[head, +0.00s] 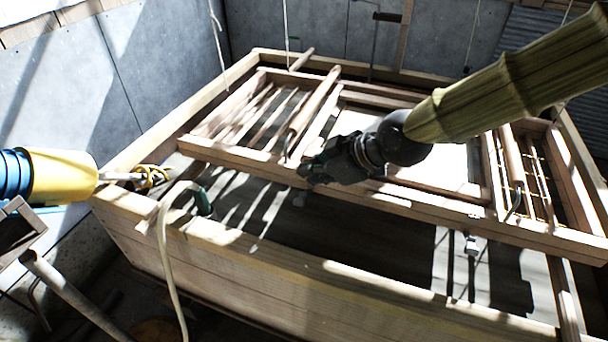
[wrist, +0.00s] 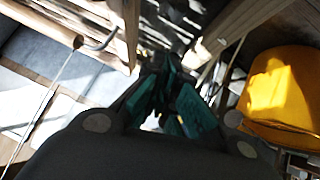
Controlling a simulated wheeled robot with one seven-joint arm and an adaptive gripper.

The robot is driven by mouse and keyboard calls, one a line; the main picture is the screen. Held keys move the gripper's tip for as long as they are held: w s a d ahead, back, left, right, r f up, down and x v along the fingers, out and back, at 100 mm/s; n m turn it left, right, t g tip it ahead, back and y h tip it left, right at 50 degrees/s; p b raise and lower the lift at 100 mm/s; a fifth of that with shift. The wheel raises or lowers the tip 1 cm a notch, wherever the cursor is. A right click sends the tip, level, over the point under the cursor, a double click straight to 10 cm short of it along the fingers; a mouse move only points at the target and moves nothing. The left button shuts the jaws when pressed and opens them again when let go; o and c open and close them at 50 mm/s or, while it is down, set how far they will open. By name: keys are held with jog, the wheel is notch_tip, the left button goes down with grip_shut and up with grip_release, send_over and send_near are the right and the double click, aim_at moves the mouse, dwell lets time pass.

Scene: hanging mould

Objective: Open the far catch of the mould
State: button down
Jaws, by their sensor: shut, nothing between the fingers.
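The wooden mould frame (head: 240,155) lies across the top of a large wooden vat in the head view. A bent metal hook (head: 286,150) shows at the near end of its left round bar (head: 315,103), and a similar hook (head: 514,203) at its right bar (head: 512,158). I cannot tell which part is the far catch. My gripper (head: 306,172) is shut and empty, over the frame's near rail, just right of the left hook. In the wrist view its teal fingers (wrist: 172,112) are together; a bent metal hook (wrist: 98,42) is apart from them, at upper left.
The vat's near wall (head: 300,270) and open interior lie below my gripper. A pale hose (head: 163,245) loops over the near wall. Thin cords (head: 286,25) hang from above.

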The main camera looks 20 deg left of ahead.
jog(key=shift+s+b+v, duration=0.2)
jog(key=shift+s+v, duration=0.1)
jog(key=shift+v, duration=1.05)
jog(key=shift+s+b+v, duration=0.15)
jog(key=shift+s+v, duration=0.1)
jog(key=shift+v, duration=1.1)
jog(key=shift+f, duration=0.15)
